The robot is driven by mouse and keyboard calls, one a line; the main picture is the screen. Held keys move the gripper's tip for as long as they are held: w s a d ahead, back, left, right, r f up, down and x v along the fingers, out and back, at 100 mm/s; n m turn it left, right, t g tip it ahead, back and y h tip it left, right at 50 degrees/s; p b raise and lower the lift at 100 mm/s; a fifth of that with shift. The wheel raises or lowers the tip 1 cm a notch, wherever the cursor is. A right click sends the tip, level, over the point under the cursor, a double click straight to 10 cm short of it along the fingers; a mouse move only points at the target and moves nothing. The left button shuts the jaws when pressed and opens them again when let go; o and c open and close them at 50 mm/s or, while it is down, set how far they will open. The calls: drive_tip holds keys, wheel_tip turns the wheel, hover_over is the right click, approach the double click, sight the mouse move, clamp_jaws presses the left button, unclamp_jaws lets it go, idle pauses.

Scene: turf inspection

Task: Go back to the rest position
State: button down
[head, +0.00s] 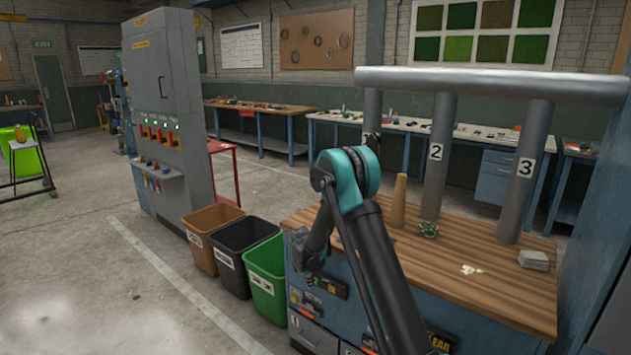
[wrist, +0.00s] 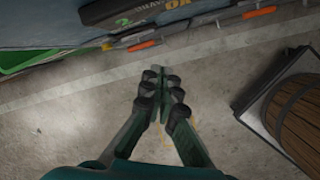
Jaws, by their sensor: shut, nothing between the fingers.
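My gripper (wrist: 160,78) shows in the wrist view with its dark fingertips together and nothing between them. It is over bare concrete floor, just in front of a blue cabinet front (wrist: 45,28). In the head view my arm is folded, its teal joint raised in front of the wooden-topped bench (head: 490,290).
Brown (head: 205,250), black (head: 230,272) and green (head: 268,285) bins stand left of the bench. A wooden post (head: 399,200), a small green tuft (head: 429,230) and a grey stack (head: 535,260) are on the bench. A barrel (wrist: 298,115) is right in the wrist view.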

drive_tip(key=s+d+r+m+y, duration=0.1)
drive_tip(key=s+d+r+m, duration=0.9)
drive_tip(key=s+d+r, duration=0.5)
drive_tip(key=s+d+m, duration=0.2)
drive_tip(key=s+m, duration=0.2)
drive_tip(key=s, duration=0.3)
drive_tip(key=s+d+r+m+t, duration=0.1)
drive_tip(key=s+m, duration=0.3)
drive_tip(key=s, duration=0.4)
drive_tip(key=s+d+m, duration=0.3)
drive_tip(key=s+m, duration=0.1)
drive_tip(key=s, duration=0.3)
drive_tip(key=shift+s+d+r+y, duration=0.3)
drive_tip(key=shift+s, duration=0.05)
